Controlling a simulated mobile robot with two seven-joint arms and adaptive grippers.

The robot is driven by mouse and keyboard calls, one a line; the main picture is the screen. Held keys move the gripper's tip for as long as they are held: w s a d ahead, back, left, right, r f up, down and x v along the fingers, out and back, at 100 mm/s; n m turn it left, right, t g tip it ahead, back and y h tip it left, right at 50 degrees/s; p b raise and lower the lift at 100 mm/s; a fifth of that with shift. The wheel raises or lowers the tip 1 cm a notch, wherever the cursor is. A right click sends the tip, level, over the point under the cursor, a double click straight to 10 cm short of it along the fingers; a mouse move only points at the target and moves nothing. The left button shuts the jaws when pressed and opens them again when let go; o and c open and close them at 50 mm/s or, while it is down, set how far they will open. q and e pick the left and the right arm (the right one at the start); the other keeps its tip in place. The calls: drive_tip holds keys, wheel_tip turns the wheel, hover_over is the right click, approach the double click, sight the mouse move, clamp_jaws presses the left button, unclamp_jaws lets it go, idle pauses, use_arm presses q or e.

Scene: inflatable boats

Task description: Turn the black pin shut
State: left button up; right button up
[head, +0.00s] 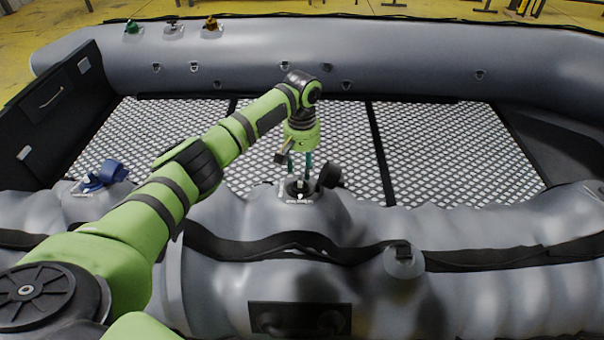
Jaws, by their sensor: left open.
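A grey inflatable boat fills the view. On its near tube is a black valve (299,195) with a pale pin in its middle, partly behind my fingers. A round black cap (330,175) stands tilted up on the valve's right side. My left gripper (299,171) points down right over this valve, with its fingers apart on either side of the middle. Whether the fingers touch the pin cannot be told. I cannot tell how the pin is turned. My right gripper is not in view.
A blue-capped valve (104,175) sits on the near tube at left. Green (133,27), grey (173,27) and orange (212,27) valve caps are on the far tube. The patterned floor (440,150) is clear.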

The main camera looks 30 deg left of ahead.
sight(300, 182)
use_arm(q)
wheel_tip(300, 182, down, 4)
drive_tip(key=shift+b, duration=0.5)
drive_tip(key=shift+f, duration=0.4)
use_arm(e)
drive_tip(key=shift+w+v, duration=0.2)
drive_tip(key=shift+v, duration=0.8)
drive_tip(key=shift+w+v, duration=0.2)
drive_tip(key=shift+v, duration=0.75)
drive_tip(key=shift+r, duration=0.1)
use_arm(q)
clamp_jaws()
